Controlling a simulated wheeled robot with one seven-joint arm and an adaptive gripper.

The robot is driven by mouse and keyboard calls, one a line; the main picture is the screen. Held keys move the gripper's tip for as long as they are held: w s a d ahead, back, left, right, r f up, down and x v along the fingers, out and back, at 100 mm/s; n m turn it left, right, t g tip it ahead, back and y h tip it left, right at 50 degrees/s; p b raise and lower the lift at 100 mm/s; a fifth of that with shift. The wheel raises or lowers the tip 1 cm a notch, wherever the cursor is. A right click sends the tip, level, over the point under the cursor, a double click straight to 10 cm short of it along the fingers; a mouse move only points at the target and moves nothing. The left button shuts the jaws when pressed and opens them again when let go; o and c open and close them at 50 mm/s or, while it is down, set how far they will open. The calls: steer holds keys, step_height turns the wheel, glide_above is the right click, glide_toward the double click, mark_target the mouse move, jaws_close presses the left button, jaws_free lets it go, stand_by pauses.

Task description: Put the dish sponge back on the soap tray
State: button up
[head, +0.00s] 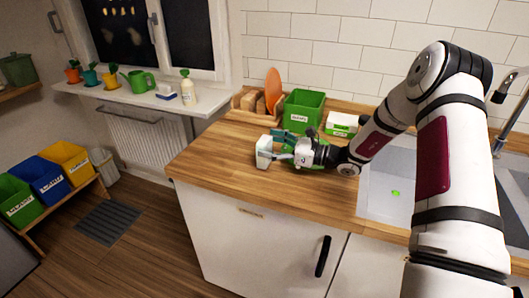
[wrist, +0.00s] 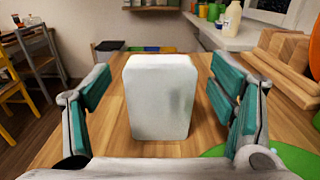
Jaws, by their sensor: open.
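A white, round-edged block (head: 263,152) stands upright on the wooden counter in the head view. It is the likeliest dish sponge, though I cannot be sure. In the wrist view the block (wrist: 160,97) is between the two teal-padded fingers, with a gap on each side. My gripper (head: 279,148) is open around it. A small blue-and-white item (head: 166,92) lies on the windowsill beside a pump bottle (head: 190,91); it may be the soap tray, but it is too small to tell.
A green labelled bin (head: 303,110), a wooden rack (head: 250,102) and a white-and-green box (head: 342,124) stand behind my gripper. A green round mat (wrist: 285,158) lies at right in the wrist view. The sink (head: 378,188) holds a small bright green item (head: 396,193). The counter's left end is clear.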

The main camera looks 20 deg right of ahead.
steer(key=shift+w+a, duration=0.2)
steer(key=shift+a, duration=0.05)
steer(key=c, duration=0.9)
steer(key=shift+r, duration=0.15)
